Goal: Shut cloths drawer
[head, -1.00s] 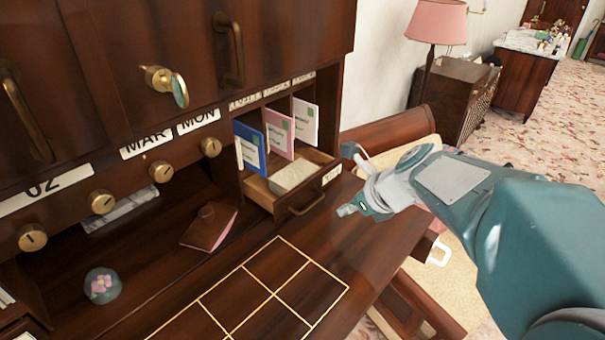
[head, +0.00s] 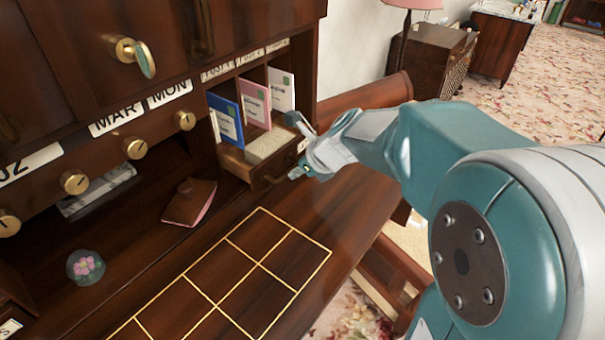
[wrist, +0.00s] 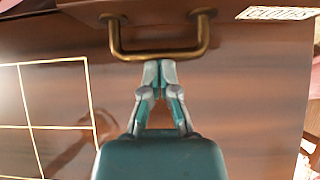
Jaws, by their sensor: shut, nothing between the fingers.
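The cloths drawer (head: 268,167) is a small dark wood drawer under the letter slots. It stands pulled out, with a pale folded item (head: 266,145) inside. Its front carries a brass handle (head: 277,180), which also shows large in the wrist view (wrist: 160,53), with a "CLOTHS" label (wrist: 276,14) at the upper right there. My gripper (head: 298,173) is in front of the drawer's right part, in the wrist view (wrist: 158,68) with shut, empty fingertips at the handle's bar. I cannot tell if they touch it. My wrist hides the drawer's right end in the head view.
Blue, pink and white envelopes (head: 256,104) stand in slots above the drawer. A brown book-like object (head: 189,203) and a glass paperweight (head: 85,266) lie to the left. The desktop with a gold grid (head: 235,285) is clear. A chair (head: 375,285) stands below the desk edge.

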